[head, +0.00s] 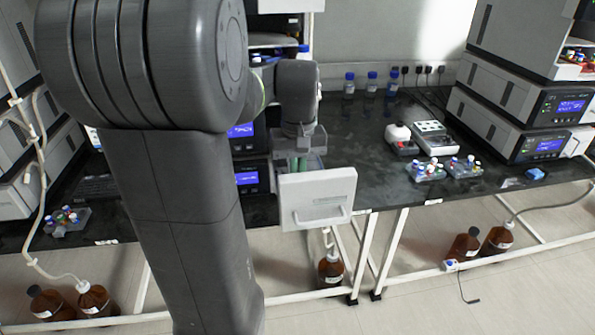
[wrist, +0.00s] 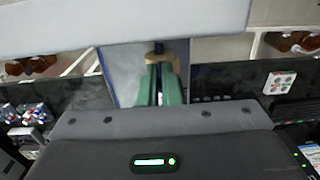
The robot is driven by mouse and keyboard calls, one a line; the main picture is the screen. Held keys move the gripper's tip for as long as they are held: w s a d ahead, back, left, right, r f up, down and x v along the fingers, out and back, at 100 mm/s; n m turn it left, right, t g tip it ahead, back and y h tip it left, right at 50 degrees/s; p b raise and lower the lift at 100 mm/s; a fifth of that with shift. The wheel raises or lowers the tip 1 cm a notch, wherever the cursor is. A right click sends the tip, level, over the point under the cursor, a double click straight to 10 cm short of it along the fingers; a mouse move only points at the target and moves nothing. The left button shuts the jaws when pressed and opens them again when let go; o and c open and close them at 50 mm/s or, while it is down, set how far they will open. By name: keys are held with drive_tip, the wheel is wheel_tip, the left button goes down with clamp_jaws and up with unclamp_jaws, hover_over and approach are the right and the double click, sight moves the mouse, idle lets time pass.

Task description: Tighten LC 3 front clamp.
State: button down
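My gripper (wrist: 160,85) has green fingers pointing away from the wrist in the wrist view. They lie close together with a narrow gap between them. A tan and dark piece (wrist: 158,52), perhaps part of a clamp, shows at their tips; I cannot tell whether they grip it. In the head view the green fingers (head: 301,163) are partly hidden behind a pale open panel with a handle (head: 317,198) at the middle instrument stack. The same panel seems to fill the top of the wrist view (wrist: 120,22). No LC number is readable, and the clamp is not clear in the head view.
My arm hides much of the middle stack. Its blue screens (head: 247,179) show beside the gripper. Another stack (head: 527,105) stands at right. Blue-capped bottles (head: 371,83), vial trays (head: 426,171) and a small white device (head: 434,138) occupy the black bench. Brown bottles (head: 331,268) stand below.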

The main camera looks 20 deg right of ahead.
drive_tip(key=shift+d+r, duration=0.1)
drive_tip(key=shift+s+d+r+y+p, duration=0.1)
drive_tip(key=shift+d+y+p, duration=0.15)
drive_tip(key=shift+y+p, duration=0.45)
drive_tip(key=d+y+p, duration=0.1)
drive_tip(key=p, duration=0.2)
drive_tip(key=shift+s+t+y, duration=0.1)
drive_tip(key=shift+t+y, duration=0.3)
drive_tip(key=shift+s+d+f+t+y+p, duration=0.15)
drive_tip(key=shift+d+f+y+p, duration=0.1)
drive_tip(key=shift+y+p, duration=0.25)
drive_tip(key=shift+w+d+f+t+y+p, duration=0.15)
drive_tip(key=shift+d+y+p, duration=0.1)
drive_tip(key=shift+y, duration=0.45)
drive_tip(key=shift+s+d+f+t+y+p, duration=0.1)
drive_tip(key=shift+d+f+t+y+p, duration=0.15)
drive_tip(key=shift+y, duration=0.45)
drive_tip(key=shift+s+d+f+t+y+p, duration=0.15)
drive_tip(key=shift+f+y+p, duration=0.1)
drive_tip(key=shift+y, duration=0.45)
drive_tip(key=c, duration=1.6)
unclamp_jaws()
drive_tip(key=shift+f, duration=0.1)
